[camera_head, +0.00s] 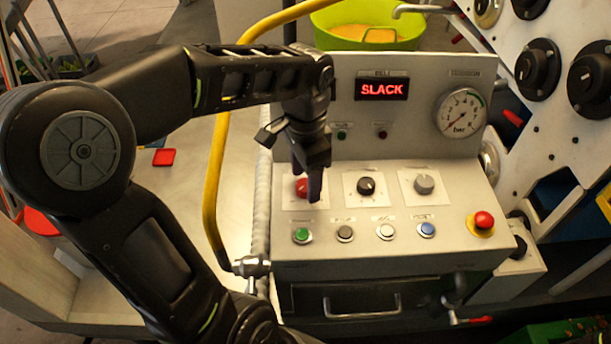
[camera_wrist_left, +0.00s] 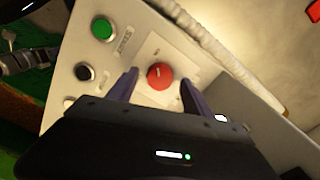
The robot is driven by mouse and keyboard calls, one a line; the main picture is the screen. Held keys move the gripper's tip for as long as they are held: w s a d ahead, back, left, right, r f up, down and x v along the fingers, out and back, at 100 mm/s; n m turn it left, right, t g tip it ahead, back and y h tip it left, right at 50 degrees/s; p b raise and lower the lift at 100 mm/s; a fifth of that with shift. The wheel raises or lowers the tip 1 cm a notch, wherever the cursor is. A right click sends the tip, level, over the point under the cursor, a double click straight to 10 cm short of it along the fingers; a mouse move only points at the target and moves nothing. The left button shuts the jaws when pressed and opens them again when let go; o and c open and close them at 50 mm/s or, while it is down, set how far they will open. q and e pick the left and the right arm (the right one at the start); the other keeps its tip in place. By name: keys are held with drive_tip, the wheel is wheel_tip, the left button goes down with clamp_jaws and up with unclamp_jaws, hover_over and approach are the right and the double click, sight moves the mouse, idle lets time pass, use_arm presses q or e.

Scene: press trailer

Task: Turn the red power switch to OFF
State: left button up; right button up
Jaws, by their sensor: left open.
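The red power switch (camera_head: 302,187) is a round knob at the left of the top row on the white control panel (camera_head: 450,190). It also shows in the left wrist view (camera_wrist_left: 160,76), on a pale square plate, between the two fingers. My left gripper (camera_head: 315,185) is above the panel at the knob and partly covers it in the head view. In the left wrist view my left gripper (camera_wrist_left: 160,88) is open, with a finger on each side of the knob and visible gaps. I cannot tell the knob's setting. My right gripper is not in view.
A black knob (camera_head: 366,186) and a grey knob (camera_head: 424,184) stand to the right. A green button (camera_head: 302,235) and several others line the front. A red stop button (camera_head: 482,221) is at the right. A yellow hose (camera_head: 213,190) runs along the left.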

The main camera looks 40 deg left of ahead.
use_arm(q)
drive_tip(key=shift+f, duration=0.35)
drive_tip(key=shift+c, duration=0.6)
clamp_jaws()
